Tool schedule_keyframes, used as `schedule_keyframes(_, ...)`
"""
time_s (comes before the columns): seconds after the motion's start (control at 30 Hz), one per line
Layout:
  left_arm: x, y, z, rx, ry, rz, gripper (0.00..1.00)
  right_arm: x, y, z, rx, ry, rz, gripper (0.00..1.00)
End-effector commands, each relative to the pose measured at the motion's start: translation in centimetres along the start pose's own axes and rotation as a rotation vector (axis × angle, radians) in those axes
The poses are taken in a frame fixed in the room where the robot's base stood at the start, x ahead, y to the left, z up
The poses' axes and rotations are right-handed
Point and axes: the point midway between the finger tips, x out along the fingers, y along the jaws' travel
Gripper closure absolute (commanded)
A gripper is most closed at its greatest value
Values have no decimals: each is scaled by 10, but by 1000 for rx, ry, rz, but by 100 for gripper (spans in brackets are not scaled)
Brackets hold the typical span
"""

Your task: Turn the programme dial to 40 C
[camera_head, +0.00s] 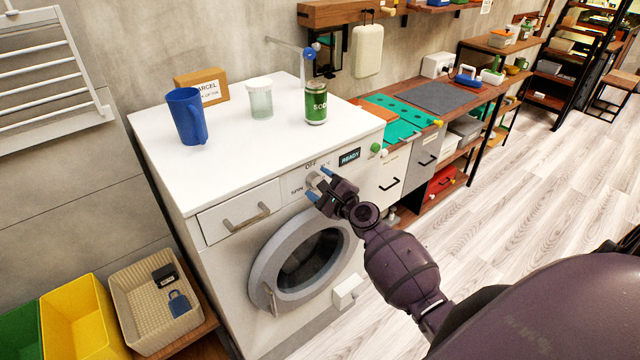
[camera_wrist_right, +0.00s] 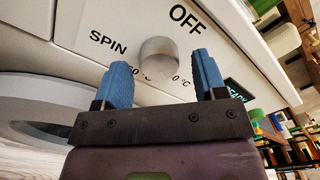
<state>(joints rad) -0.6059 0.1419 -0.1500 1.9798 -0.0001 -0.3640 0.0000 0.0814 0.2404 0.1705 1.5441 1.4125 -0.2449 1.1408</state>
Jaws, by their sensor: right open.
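The programme dial (camera_wrist_right: 159,52) is a round grey-silver knob on the white front panel of the washing machine (camera_head: 165,150). In the right wrist view, OFF is printed above it, SPIN to its left, and partly hidden temperature marks below it. In the head view the dial (camera_head: 313,180) is small and partly behind my fingers. My right gripper (camera_head: 320,184) is open, its blue fingertips close to the dial. In the wrist view the right gripper (camera_wrist_right: 162,82) has one finger to each side, with the dial beyond the gap; contact is not clear. My left gripper is out of view.
A lit READY display (camera_head: 349,157) is right of the dial. The detergent drawer (camera_head: 239,212) and round door (camera_head: 307,258) are on the front. A blue jug (camera_head: 187,117), clear lidded jar (camera_head: 260,100) and green soda can (camera_head: 316,103) stand on top.

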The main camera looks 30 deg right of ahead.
Motion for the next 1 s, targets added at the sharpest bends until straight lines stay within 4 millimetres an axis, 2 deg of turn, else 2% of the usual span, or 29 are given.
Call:
schedule_keyframes(0.6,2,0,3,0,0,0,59,-92,0,-1,0,1,-1,35)
schedule_keyframes(0.8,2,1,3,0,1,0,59,-103,0,0,0,0,-1,35)
schedule_keyframes(1.0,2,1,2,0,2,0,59,-105,0,0,0,0,-1,35)
